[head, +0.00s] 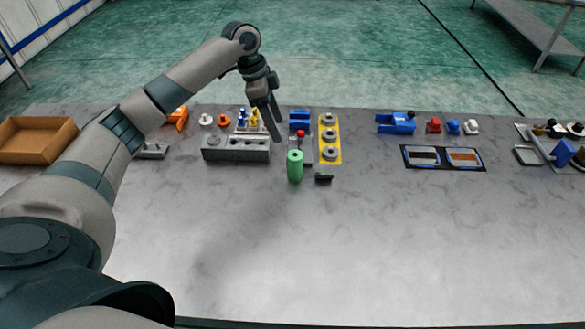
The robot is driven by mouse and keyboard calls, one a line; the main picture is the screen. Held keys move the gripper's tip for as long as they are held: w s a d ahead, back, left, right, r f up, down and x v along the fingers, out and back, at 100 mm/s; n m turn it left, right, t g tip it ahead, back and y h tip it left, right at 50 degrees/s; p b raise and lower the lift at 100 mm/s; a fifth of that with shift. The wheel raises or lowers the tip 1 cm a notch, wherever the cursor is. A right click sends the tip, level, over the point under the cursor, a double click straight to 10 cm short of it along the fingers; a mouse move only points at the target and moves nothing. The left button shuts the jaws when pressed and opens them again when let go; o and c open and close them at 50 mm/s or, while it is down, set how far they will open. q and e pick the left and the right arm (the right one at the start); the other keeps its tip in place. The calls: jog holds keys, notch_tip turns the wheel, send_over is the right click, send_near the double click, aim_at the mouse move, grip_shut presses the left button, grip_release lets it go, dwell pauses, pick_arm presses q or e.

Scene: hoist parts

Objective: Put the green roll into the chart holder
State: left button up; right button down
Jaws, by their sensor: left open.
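The green roll (295,168) stands upright on the grey table, a little left of the middle of the head view. I cannot tell for sure which thing is the chart holder; a small dark piece (323,177) lies just right of the roll. My left gripper (277,128) is open and empty, its fingers pointing down. In the picture it is above and slightly left of the roll, apart from it. My right gripper is not in view.
A grey block with holes (236,155) is left of the roll. A yellow plate with grey rings (330,157) is behind it to the right. An open brown box (38,152) stands far left. A black two-part tray (443,168) lies right. The table's front is clear.

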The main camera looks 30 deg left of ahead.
pick_arm(q)
jog(key=r+m, duration=0.1)
jog(key=a+r+m+h, duration=0.1)
jog(key=m, duration=0.1)
jog(key=shift+w, duration=0.2)
jog(key=shift+f, duration=0.15)
jog(key=p, duration=0.4)
send_near(293, 155)
jog(key=x, duration=0.6)
jog(key=shift+w+d+f, duration=0.1)
jog(key=shift+d+f, duration=0.05)
jog(key=shift+f, duration=0.45)
